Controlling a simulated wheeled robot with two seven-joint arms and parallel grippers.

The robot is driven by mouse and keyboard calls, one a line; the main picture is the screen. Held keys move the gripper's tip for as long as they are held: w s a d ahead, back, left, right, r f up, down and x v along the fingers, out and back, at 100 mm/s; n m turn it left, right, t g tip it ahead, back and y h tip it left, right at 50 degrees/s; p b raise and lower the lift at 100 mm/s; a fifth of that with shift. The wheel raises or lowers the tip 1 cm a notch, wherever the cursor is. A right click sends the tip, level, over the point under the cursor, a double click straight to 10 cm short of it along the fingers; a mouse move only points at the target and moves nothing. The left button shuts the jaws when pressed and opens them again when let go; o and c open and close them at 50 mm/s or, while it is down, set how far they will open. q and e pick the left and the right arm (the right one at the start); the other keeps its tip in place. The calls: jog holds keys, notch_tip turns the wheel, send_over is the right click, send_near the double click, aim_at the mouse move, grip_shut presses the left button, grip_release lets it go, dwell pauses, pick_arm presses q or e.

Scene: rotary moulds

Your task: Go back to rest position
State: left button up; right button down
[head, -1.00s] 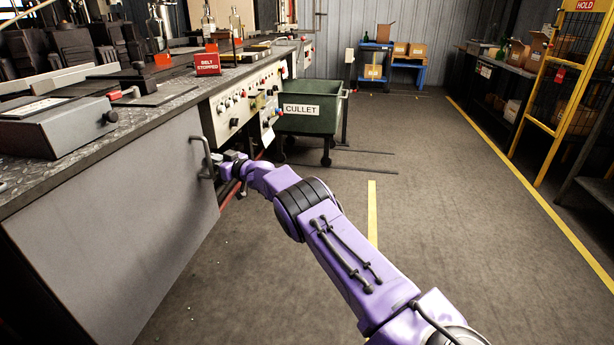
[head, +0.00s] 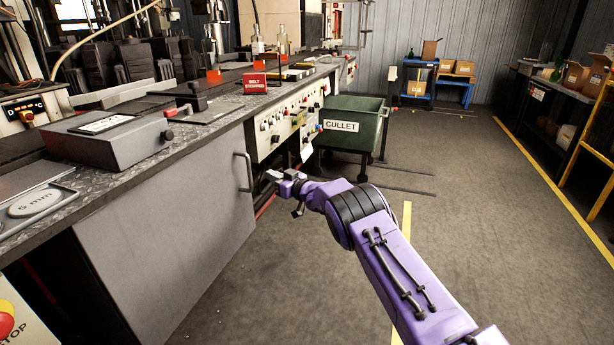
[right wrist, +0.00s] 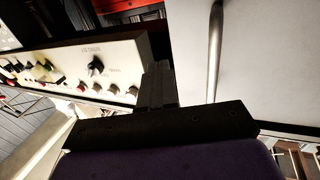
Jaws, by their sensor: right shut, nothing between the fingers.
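My right arm is purple and reaches in from the lower right in the head view. My left gripper is not in view.
The worktop (head: 200,135) with a red belt-stopped sign (head: 255,83) runs along the left. A green cullet bin (head: 350,118) on castors stands beyond my gripper. The floor to the right is open, with a yellow line (head: 540,165). Shelves stand at the far right.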

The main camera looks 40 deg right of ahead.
jog(key=s+d, duration=0.3)
jog(key=s, duration=0.2)
jog(key=shift+s+d+f+p, duration=0.3)
jog(key=shift+d+f+p, duration=0.05)
jog(key=shift+d+f, duration=0.1)
